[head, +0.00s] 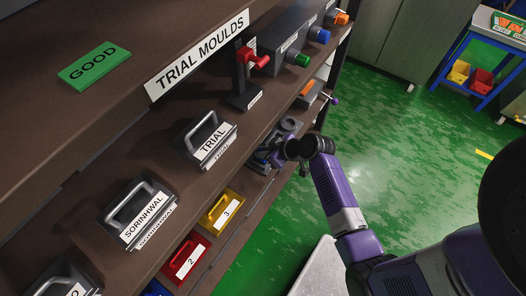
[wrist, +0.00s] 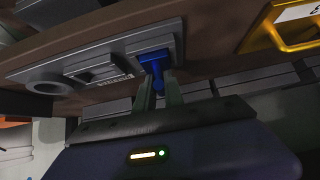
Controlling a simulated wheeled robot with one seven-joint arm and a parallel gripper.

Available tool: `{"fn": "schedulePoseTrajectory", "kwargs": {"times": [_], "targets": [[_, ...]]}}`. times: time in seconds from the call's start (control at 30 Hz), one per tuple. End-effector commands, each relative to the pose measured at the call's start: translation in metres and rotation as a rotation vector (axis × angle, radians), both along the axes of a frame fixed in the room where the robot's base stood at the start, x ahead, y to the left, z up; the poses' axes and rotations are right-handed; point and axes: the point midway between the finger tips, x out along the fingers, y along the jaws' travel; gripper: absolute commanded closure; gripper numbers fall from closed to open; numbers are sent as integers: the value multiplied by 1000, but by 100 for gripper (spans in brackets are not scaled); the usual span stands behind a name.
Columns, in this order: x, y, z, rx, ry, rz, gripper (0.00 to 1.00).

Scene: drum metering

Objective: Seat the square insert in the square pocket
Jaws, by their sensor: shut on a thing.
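My gripper (wrist: 159,82) is shut on a blue insert (wrist: 154,58), seen in the wrist view with a wide top and a narrower stem between the fingers. The insert is in front of the right-hand section of a grey fixture (wrist: 120,68). I cannot tell whether it touches the fixture or is inside an opening. The fixture also has a square section (wrist: 95,74) in the middle and a round one (wrist: 44,87) at the left. In the head view my gripper (head: 268,158) is at the shelf edge beside the grey fixture (head: 291,126), and the insert is mostly hidden.
The fixture is on a brown shelf. A TRIAL mould (head: 211,140) with a handle is to its left in the head view. A red-handled clamp (head: 253,62) stands behind. Green floor is open at right.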

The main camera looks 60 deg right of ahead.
Motion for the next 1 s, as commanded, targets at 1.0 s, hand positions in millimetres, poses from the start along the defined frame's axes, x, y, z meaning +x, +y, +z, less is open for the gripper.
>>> {"fn": "schedulePoseTrajectory", "kwargs": {"times": [1.0], "targets": [[-51,-2,54,-1,-1,-1,65]]}}
